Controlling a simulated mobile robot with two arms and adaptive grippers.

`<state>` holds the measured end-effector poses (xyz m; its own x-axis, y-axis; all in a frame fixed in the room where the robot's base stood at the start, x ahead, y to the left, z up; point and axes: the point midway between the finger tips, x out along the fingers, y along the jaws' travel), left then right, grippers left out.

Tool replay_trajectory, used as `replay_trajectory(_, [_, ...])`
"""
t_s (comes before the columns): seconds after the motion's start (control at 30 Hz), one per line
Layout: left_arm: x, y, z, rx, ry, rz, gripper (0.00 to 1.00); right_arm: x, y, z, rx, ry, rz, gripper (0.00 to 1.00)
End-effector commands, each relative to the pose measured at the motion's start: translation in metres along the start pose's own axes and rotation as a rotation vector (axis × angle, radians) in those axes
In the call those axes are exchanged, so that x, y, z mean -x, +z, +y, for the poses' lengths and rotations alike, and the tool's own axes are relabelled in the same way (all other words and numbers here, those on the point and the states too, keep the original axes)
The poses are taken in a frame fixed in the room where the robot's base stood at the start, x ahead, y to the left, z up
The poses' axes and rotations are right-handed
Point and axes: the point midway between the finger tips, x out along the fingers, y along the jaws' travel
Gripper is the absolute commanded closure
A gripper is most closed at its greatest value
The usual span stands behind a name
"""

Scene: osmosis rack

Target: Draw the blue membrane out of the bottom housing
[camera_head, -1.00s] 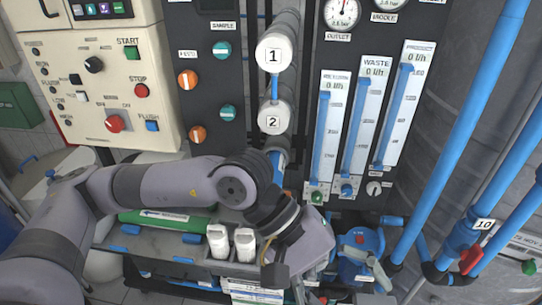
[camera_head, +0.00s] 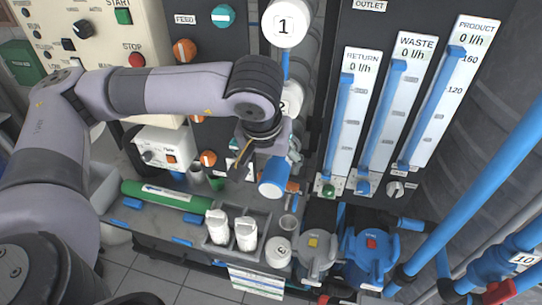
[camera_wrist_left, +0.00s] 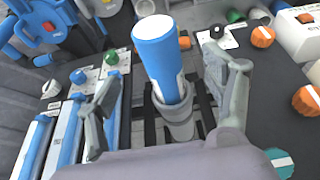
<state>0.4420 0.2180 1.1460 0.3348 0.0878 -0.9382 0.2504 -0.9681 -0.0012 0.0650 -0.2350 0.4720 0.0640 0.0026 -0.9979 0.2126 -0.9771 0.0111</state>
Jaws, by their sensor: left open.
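The blue membrane (camera_head: 272,178), a blue cylinder with a pale end, sticks out toward me from the rack below housing 2 (camera_head: 288,98). In the left wrist view the membrane (camera_wrist_left: 160,45) stands in the grey mouth of the bottom housing (camera_wrist_left: 178,117). My left gripper (camera_head: 263,165) is at the membrane, its wrist covering the housing in the head view. In the wrist view its two fingers (camera_wrist_left: 163,72) are spread, one on each side of the membrane, with gaps visible. My right gripper is in neither current view.
A cap marked 3 (camera_head: 278,251) lies on the bench below, beside a tray (camera_head: 263,222) with white bottles. A green cylinder (camera_head: 165,194) lies at left. Blue and grey fittings (camera_head: 370,248) stand at right. Flow meters (camera_head: 395,105) flank the housings.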

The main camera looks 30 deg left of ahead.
Motion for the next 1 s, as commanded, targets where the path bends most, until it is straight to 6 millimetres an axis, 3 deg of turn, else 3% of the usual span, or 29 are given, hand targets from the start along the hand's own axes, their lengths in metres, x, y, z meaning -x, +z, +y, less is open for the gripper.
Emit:
replay_trajectory(0.13, [-0.018, 0.001, 0.000, 0.002, -0.001, -0.002, 0.25, -0.008, -0.002, 0.000, 0.000, 0.000, 0.004, 0.60])
replay_trajectory(0.4, [-0.045, 0.001, 0.000, 0.003, 0.000, -0.002, 0.25, -0.018, -0.032, 0.005, 0.001, 0.006, 0.051, 0.60])
replay_trajectory(0.7, [-0.075, 0.002, 0.000, 0.003, 0.001, -0.001, 0.25, -0.050, -0.019, 0.003, 0.001, 0.004, 0.034, 0.60])
replay_trajectory(1.0, [-0.090, 0.001, 0.001, 0.002, 0.002, -0.001, 0.25, -0.067, -0.012, 0.004, 0.001, 0.005, 0.024, 0.60])
